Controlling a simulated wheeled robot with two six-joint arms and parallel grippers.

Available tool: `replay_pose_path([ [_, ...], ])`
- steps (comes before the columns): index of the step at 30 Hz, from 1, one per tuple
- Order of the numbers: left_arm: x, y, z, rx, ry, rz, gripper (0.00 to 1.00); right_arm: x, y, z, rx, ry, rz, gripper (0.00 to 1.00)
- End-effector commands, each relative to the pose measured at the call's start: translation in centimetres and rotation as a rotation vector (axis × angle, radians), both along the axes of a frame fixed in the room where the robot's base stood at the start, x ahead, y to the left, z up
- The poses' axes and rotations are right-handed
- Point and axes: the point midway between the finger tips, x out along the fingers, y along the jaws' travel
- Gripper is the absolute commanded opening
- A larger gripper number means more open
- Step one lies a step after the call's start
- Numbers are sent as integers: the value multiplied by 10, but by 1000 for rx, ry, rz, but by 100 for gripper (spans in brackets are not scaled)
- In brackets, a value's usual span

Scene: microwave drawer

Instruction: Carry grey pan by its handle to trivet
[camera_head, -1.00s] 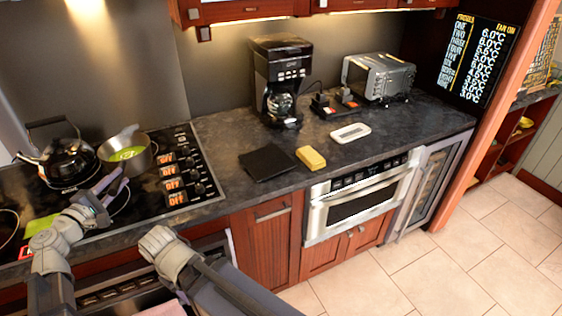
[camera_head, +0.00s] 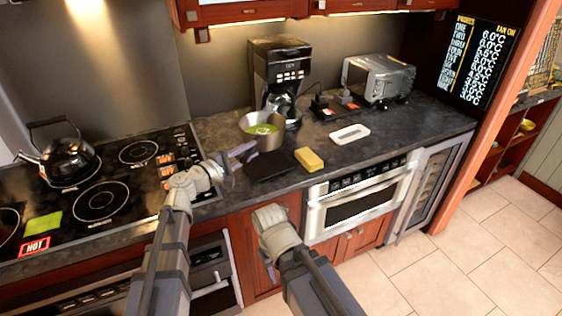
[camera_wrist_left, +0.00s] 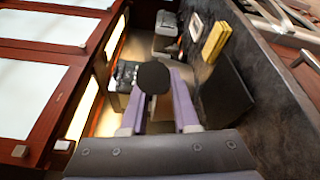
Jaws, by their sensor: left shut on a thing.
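The grey pan (camera_head: 265,141) holds something green and hangs over the counter, in front of the coffee maker. My left gripper (camera_head: 241,151) reaches it from the left and is shut on its handle. The left wrist view shows the purple fingers (camera_wrist_left: 158,103) with a dark rounded shape between them, probably the handle; the pan bowl is not clear there. The trivet, a flat black square (camera_head: 268,166), lies on the counter just below and in front of the pan; it also shows in the left wrist view (camera_wrist_left: 226,92). My right arm shows at bottom centre, but its fingers do not.
A yellow sponge (camera_head: 309,160) lies right of the trivet. The coffee maker (camera_head: 279,70) stands close behind the pan. A white dish (camera_head: 350,134) and a toaster (camera_head: 379,77) are further right. A kettle (camera_head: 68,160) stands on the stove (camera_head: 120,185) at left.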

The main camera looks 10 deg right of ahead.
Motion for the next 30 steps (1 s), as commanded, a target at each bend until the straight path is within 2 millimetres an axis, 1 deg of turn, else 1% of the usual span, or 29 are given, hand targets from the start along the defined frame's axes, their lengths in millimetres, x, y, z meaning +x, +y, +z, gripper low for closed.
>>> replay_pose_path([
  [1, 0, 1, 7, -3, -5, -6, 0, 0, 0, 6, 0, 0, 0, 50],
  [3, -2, 2, 11, -4, -9, -15, 0, 0, 0, 9, 0, 0, 0, 50],
  [10, -3, 1, 4, -5, -11, -20, 0, 0, 0, 2, 0, 0, 0, 50],
  [14, -3, 1, -8, -5, -11, -20, 0, 0, 0, -10, 0, 0, 0, 50],
  [21, -3, 1, -42, -5, -11, -20, 0, 0, 0, -44, 0, 0, 0, 50],
  [24, -3, 1, -52, -5, -11, -20, 0, 0, 0, -55, 0, 0, 0, 50],
  [27, -3, 1, -55, -5, -11, -20, 0, 0, 0, -57, 0, 0, 0, 50],
  [30, -3, 1, -54, -5, -11, -20, 0, 0, 0, -56, 0, 0, 0, 50],
])
